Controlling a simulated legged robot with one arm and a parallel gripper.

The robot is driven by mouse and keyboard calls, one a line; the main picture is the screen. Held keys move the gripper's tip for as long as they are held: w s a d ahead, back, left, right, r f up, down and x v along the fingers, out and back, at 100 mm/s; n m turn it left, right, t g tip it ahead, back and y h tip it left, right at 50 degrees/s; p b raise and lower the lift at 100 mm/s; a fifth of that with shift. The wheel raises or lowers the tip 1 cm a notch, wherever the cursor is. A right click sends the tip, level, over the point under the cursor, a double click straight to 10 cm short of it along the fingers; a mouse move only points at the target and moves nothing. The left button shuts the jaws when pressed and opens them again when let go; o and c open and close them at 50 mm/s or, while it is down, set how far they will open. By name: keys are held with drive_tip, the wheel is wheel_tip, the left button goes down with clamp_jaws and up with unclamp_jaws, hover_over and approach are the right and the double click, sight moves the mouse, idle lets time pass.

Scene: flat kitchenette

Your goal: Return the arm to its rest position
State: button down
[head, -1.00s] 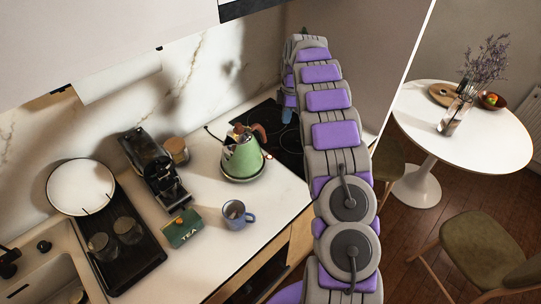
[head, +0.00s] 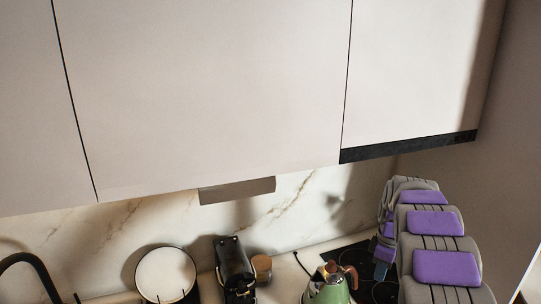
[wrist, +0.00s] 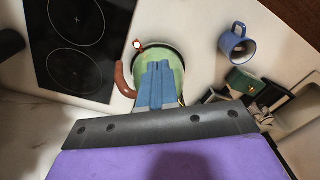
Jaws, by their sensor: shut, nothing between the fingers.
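My arm reaches up the right side of the head view, over the hob. My gripper (wrist: 160,66) shows as two blue fingers pressed together in the wrist view, with nothing between them. In the wrist view the fingers cover part of the kettle (wrist: 174,55), which stands upright on the counter. I cannot tell the gap between the fingertips and the kettle.
The black hob (wrist: 75,38) lies beside the kettle. A blue mug (wrist: 238,47) and green tea box (wrist: 245,81) stand on the counter (wrist: 205,20). Pale upper cabinets (head: 210,80) overhang the back. A coffee machine (head: 234,268) and round white plate (head: 165,275) stand left.

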drive_tip(key=s+a+r+m+b, duration=0.25)
drive_tip(key=s+a, duration=0.35)
drive_tip(key=s, duration=0.4)
drive_tip(key=s+a+r+m+b, duration=0.1)
drive_tip(key=s+a+m, duration=0.35)
drive_tip(key=s, duration=0.45)
drive_tip(key=s+a+f+m+b, duration=0.1)
drive_tip(key=s+a+f, duration=0.1)
drive_tip(key=s, duration=0.5)
drive_tip(key=s+a+f+m+g+b, duration=0.1)
drive_tip(key=s+a+f, duration=0.1)
drive_tip(key=s, duration=0.6)
drive_tip(key=s+a+f+m+b, duration=0.1)
drive_tip(key=s+a+f, duration=0.2)
drive_tip(key=s, duration=0.5)
drive_tip(key=shift+s+a+m+g+h, duration=0.2)
drive_tip(key=shift+s+m+g+h, duration=0.1)
drive_tip(key=shift+m, duration=0.1)
